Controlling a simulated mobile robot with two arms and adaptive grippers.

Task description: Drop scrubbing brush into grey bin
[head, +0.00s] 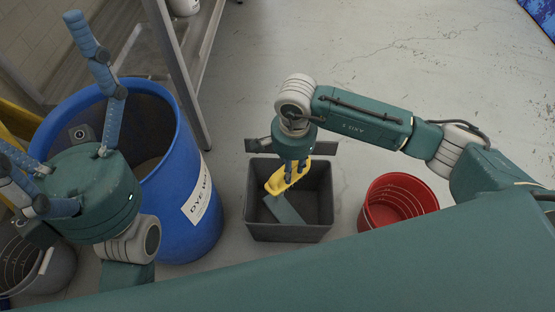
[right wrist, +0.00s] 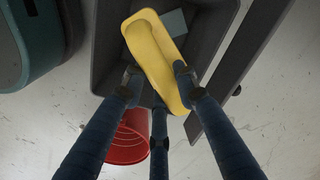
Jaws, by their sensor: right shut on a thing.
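The yellow scrubbing brush (head: 276,183) is held by my right gripper (head: 290,170) over the grey bin (head: 290,233). In the right wrist view the brush (right wrist: 152,47) lies between my blue fingers (right wrist: 158,85), with the dark bin (right wrist: 105,60) behind it. The brush appears to be at or above the bin's opening; its exact height is hard to tell. My left gripper (head: 45,88) is at the left beside the blue drum, its fingers spread and empty.
A large blue drum (head: 196,235) with a white label stands left of the bin. A red bucket (head: 398,230) stands right of it. A flat grey-teal piece (head: 284,211) lies in the bin. A metal frame (head: 185,80) stands behind the drum. Open floor (head: 400,60) lies beyond.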

